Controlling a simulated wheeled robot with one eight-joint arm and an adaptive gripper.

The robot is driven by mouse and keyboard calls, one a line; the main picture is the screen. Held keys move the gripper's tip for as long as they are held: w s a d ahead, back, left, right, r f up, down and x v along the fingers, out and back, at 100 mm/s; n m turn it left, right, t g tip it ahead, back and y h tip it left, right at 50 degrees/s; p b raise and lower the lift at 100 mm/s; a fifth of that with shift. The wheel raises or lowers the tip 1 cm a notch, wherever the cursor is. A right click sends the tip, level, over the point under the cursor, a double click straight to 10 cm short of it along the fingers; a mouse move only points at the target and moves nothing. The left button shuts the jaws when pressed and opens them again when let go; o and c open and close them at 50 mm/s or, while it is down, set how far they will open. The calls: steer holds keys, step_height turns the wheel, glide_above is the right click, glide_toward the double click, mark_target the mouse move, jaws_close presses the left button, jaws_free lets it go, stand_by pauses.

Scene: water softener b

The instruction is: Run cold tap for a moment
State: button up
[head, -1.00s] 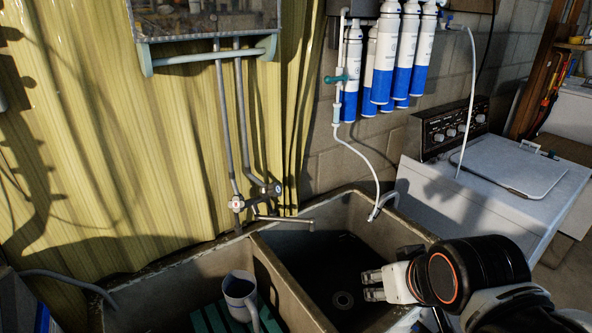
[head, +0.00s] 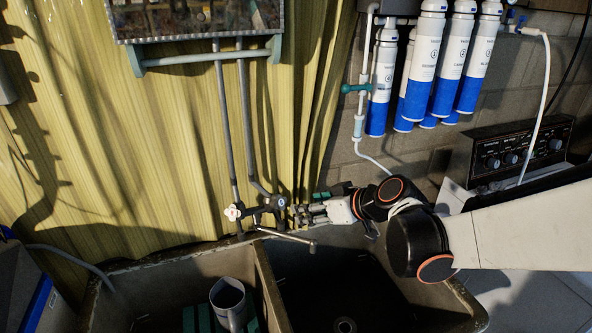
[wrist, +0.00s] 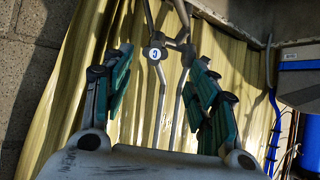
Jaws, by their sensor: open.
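The mixer tap is on the yellow corrugated wall above the sink. Its left knob (head: 233,212) is pale, and its right knob (head: 281,202) is on the side facing my gripper. The spout (head: 288,236) points right, over the divider and right basin. My gripper (head: 300,213) is open just right of the right knob. In the wrist view, a round white knob face with a dark blue mark (wrist: 154,53) sits between my two spread green-padded fingers (wrist: 158,62). I cannot tell whether they touch it. No water stream is visible.
The stone sink has a right basin with a drain (head: 345,325) and a left basin holding a grey jug (head: 228,300). White-and-blue filter cartridges (head: 420,70) hang above my arm. A metal-edged box (head: 195,15) is above the pipes.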

mark_target(281, 202)
steer(key=shift+n+t+y, duration=0.3)
steer(key=shift+n+y, duration=0.3)
steer(key=b+x, duration=0.1)
steer(key=x, duration=0.7)
steer(key=w+b+x, duration=0.1)
steer(key=x, duration=0.3)
steer(key=shift+d+b, duration=0.2)
steer(key=shift+b, duration=0.1)
steer(key=shift+w+a, duration=0.15)
steer(key=shift+w, duration=0.05)
steer(key=shift+c, duration=0.8)
steer(key=c, duration=0.5)
